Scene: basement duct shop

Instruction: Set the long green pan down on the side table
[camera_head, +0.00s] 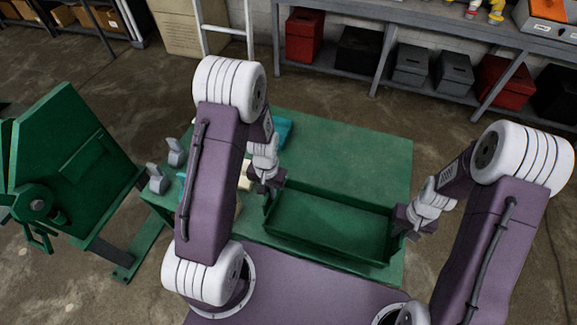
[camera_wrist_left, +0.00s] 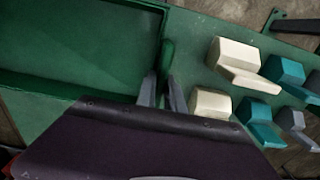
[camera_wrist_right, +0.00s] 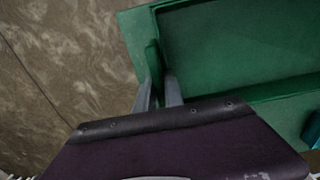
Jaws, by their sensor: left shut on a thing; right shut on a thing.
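The long green pan (camera_head: 325,228) is a shallow rectangular tray with raised ends, at the near side of a green-topped table (camera_head: 365,155). My left gripper (camera_head: 267,187) is shut on the pan's left end; the left wrist view shows its fingers (camera_wrist_left: 163,88) around the upright green end tab. My right gripper (camera_head: 408,222) is shut on the pan's right end; its fingers (camera_wrist_right: 158,88) pinch the other tab in the right wrist view. The pan looks level and empty. Whether its underside touches the table cannot be told.
Cream blocks (camera_wrist_left: 235,58), teal blocks (camera_wrist_left: 283,72) and grey blocks lie on the table left of the pan. A green machine (camera_head: 75,160) stands at the left. A shelf (camera_head: 430,25) with boxes runs along the back wall. The table's far right part is clear.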

